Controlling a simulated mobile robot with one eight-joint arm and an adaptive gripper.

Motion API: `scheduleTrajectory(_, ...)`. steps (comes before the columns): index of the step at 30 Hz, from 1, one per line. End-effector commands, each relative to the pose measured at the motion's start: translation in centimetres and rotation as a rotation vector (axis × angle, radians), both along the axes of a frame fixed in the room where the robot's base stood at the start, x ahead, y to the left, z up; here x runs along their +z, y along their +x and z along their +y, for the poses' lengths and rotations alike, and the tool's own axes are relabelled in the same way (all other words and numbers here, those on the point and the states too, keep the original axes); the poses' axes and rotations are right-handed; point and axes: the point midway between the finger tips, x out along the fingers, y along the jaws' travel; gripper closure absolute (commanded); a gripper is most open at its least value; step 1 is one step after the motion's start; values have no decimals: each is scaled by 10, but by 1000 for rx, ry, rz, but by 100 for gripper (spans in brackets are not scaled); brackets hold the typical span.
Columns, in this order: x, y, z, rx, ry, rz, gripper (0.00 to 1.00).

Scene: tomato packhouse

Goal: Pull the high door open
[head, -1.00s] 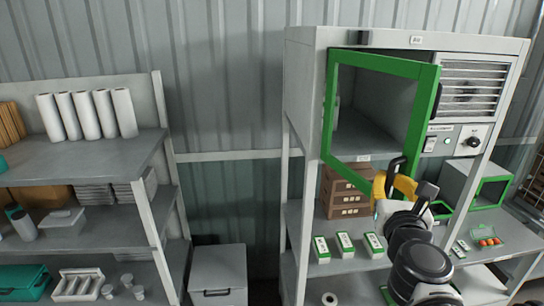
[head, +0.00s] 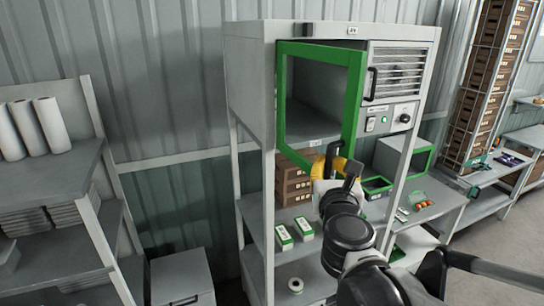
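The high door (head: 354,110) is a green frame around a see-through pane on the upper part of a grey cabinet (head: 250,75). It stands partly open. Its right edge is swung out from the cabinet, and its left edge is by the cabinet's left side.
A vent grille and control panel (head: 390,118) are right of the door. Brown boxes (head: 292,182) and green-white cartons (head: 284,236) stand on the shelf below. A grey shelf rack (head: 60,165) is at left. A small green-framed box (head: 402,155) stands at right.

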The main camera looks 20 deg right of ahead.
Motion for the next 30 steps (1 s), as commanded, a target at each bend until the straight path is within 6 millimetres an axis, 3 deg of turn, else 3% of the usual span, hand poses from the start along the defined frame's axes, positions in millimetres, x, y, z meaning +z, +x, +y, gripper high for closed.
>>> scheduleTrajectory(1, -1, -1, 0, -2, 1, 0, 84)
scheduleTrajectory(3, -1, -1, 0, -2, 1, 0, 64)
scheduleTrajectory(21, 0, -2, 1, 0, 0, 0, 64)
scheduleTrajectory(30, -1, -30, 17, 2, 0, 0, 64)
